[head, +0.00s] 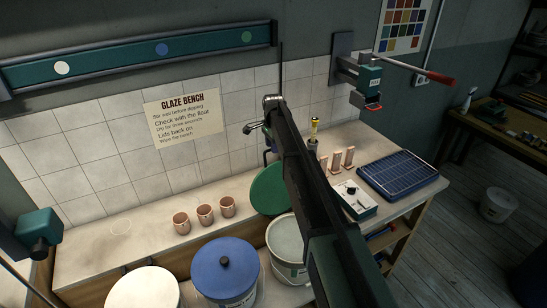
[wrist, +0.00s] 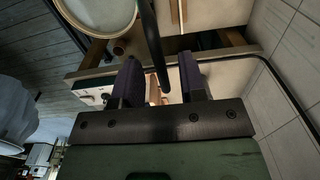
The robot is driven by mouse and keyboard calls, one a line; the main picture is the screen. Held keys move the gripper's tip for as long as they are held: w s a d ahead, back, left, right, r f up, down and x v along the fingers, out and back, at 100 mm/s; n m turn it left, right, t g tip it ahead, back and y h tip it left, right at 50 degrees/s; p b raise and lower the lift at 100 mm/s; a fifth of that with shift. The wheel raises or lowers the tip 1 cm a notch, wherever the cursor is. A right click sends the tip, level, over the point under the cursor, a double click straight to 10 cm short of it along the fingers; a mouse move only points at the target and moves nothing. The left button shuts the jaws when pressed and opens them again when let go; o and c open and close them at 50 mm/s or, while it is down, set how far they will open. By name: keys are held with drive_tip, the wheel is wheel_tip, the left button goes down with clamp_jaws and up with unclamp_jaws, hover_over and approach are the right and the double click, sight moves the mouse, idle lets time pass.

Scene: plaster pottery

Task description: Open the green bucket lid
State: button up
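The green lid (head: 268,188) stands tilted up at the back of a whitish bucket (head: 287,238) in the head view, partly hidden by my arm. That bucket's top is uncovered and shows pale contents. Its round top also seems to show at the upper left of the wrist view (wrist: 100,15). My gripper (head: 262,118) is above and behind the lid, near the tiled wall. In the wrist view my gripper (wrist: 162,75) has its two purple-padded fingers apart. A dark rod (wrist: 150,35) runs between them, with a gap showing on its right.
A blue-lidded bucket (head: 224,270) and a white-lidded bucket (head: 143,290) stand to the left. Three copper-coloured cups (head: 205,214) stand on the bench. A small white device (head: 354,199) and a blue gridded tray (head: 398,174) lie right of my arm.

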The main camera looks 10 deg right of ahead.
drive_tip(key=shift+f, duration=0.15)
clamp_jaws()
drive_tip(key=s+d+t, duration=0.1)
drive_tip(key=s+d, duration=0.1)
drive_tip(key=s, duration=0.5)
drive_tip(key=shift+r+p, duration=0.25)
drive_tip(key=shift+p, duration=0.05)
unclamp_jaws()
